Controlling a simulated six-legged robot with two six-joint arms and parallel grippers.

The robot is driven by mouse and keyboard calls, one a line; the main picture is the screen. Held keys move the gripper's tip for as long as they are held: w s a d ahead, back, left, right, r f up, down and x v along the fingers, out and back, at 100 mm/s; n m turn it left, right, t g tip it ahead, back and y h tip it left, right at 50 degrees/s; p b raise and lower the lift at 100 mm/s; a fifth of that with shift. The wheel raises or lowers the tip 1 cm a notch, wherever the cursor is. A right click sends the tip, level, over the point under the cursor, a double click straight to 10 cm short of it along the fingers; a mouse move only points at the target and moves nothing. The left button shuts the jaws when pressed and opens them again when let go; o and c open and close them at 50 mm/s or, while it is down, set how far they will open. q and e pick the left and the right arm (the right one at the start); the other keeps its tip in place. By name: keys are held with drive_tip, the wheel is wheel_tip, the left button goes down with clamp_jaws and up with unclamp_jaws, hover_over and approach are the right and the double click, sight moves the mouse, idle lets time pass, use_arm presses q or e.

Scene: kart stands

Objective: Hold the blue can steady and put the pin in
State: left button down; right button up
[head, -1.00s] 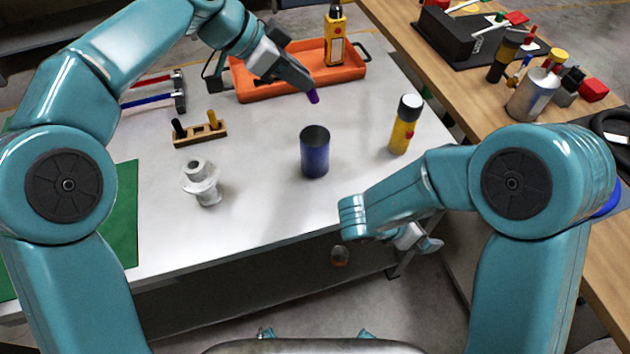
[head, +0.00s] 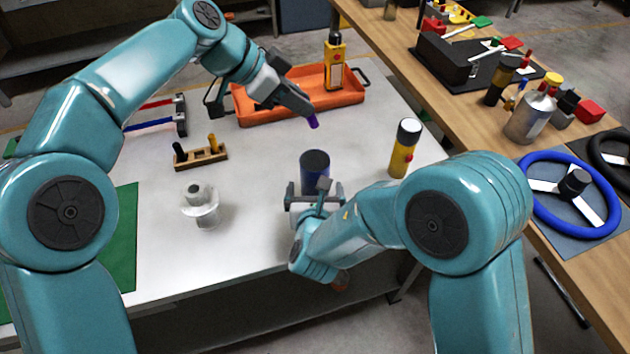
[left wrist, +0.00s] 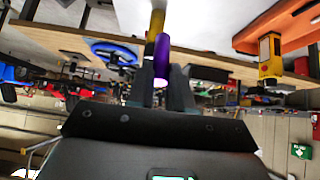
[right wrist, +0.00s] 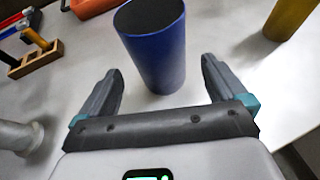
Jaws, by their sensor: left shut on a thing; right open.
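The blue can (head: 315,161) stands upright and open-topped on the white table; it also shows in the right wrist view (right wrist: 158,52). My right gripper (head: 315,187) is open at the near side of the can. In the right wrist view its two fingers (right wrist: 160,88) point at the can, one to each side of its base, with a gap. The purple pin (head: 313,122) is in my left gripper (head: 306,112), above and behind the can. In the left wrist view the pin (left wrist: 162,58) sticks out between the shut fingers (left wrist: 161,90).
A yellow bottle (head: 404,148) stands right of the can. A white flanged part (head: 200,206) stands to the left. A wooden rack (head: 200,155) and an orange tray (head: 290,97) lie farther back. Table around the can is mostly clear.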

drive_tip(key=shift+x, duration=2.65)
